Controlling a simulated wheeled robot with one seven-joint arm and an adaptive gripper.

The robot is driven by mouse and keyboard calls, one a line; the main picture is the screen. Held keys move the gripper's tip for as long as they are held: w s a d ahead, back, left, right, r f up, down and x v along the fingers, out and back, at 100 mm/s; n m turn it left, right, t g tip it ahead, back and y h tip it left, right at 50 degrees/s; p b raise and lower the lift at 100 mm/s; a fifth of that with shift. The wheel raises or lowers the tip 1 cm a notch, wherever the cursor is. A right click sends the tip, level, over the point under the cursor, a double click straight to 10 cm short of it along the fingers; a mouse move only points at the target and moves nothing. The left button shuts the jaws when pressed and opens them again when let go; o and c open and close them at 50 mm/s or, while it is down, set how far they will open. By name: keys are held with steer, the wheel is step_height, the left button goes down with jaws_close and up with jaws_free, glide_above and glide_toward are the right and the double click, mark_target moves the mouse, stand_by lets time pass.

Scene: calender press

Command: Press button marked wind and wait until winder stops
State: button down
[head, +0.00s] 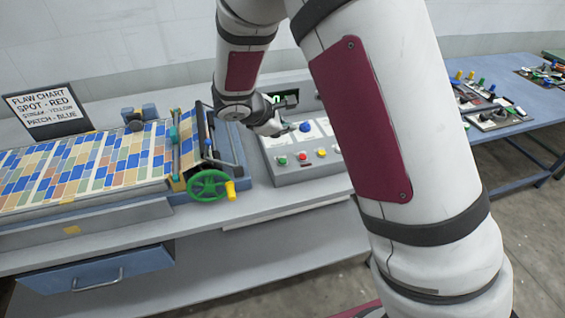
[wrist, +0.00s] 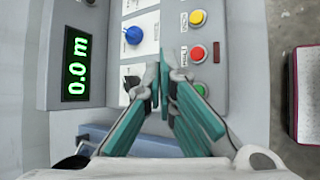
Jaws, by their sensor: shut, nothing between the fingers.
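The grey control box (head: 310,175) carries a green button (head: 282,161), a red button (head: 303,157) and a yellow button (head: 322,153) in a row. In the wrist view they are the green (wrist: 200,89), red (wrist: 198,53) and yellow (wrist: 196,17) buttons. The small labels beside them are too small to read, so I cannot tell which says wind. My gripper (wrist: 164,62) is shut and empty over the panel, between the knobs and the buttons; the right finger partly covers the green button's surroundings. The display (wrist: 78,64) reads 0.0 m in green.
A blue knob (wrist: 133,35) and a black knob (wrist: 130,82) sit left of my fingers. The winder with its green handwheel (head: 208,185) and patterned sheet (head: 85,160) stands left of the box. A flaw chart sign (head: 47,110) stands behind it.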

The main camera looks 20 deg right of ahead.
mark_target(285, 162)
steer(key=shift+f, duration=0.15)
steer(key=shift+f+b, duration=1.75)
steer(key=shift+f, duration=2.55)
steer(key=shift+f, duration=0.15)
steer(key=shift+f, duration=0.3)
steer(key=shift+f+b, duration=0.35)
steer(key=shift+b, duration=0.1)
steer(key=shift+r, duration=0.15)
steer(key=shift+r+p, duration=0.4)
steer(key=shift+r, duration=0.25)
steer(key=shift+r+p, duration=1.05)
steer(key=shift+r, duration=1.45)
